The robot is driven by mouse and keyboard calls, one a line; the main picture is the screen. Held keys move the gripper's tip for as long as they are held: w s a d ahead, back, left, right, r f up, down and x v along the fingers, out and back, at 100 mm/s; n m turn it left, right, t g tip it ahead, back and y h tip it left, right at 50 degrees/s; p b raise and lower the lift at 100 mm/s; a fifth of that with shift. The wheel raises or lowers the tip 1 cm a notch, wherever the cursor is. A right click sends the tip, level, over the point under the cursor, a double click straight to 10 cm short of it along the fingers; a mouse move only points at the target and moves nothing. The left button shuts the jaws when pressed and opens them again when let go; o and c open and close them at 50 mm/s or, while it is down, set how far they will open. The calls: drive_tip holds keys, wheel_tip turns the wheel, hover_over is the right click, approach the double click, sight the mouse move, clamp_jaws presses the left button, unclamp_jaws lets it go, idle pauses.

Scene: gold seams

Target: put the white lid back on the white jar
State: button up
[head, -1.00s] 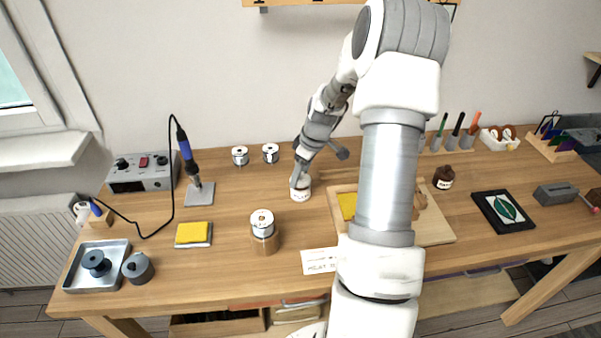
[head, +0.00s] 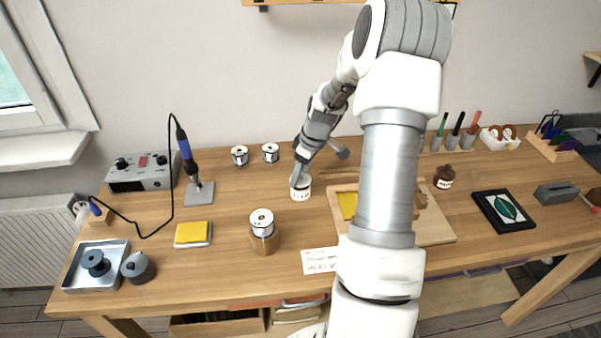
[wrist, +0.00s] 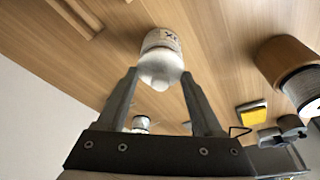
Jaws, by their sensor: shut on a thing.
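The white jar (head: 301,193) stands upright on the wooden table, with dark lettering on its label. It also shows in the wrist view (wrist: 161,39). My gripper (head: 297,179) is at the top of the jar. In the wrist view my gripper (wrist: 160,75) is shut on the rounded white lid (wrist: 160,70), one finger on either side. The lid is at the jar's mouth end, in line with the jar or nearly so. I cannot tell whether it is seated or slightly above the rim. In the head view my gripper hides most of the lid.
A wooden board (head: 436,229) lies to the right of the jar. A spool on a wooden holder (head: 264,243) stands to the front left, and two small tins (head: 240,156) (head: 271,153) stand behind left. A brown bottle (head: 444,177) is farther right. Bare table surrounds the jar's left side.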

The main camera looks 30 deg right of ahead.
drive_tip(key=shift+f+b, duration=0.75)
drive_tip(key=shift+b, duration=0.05)
idle(1.6)
drive_tip(key=o, duration=1.4)
drive_tip(key=shift+c, duration=0.2)
drive_tip(key=shift+r+p, duration=2.25)
drive_tip(key=shift+r, duration=1.35)
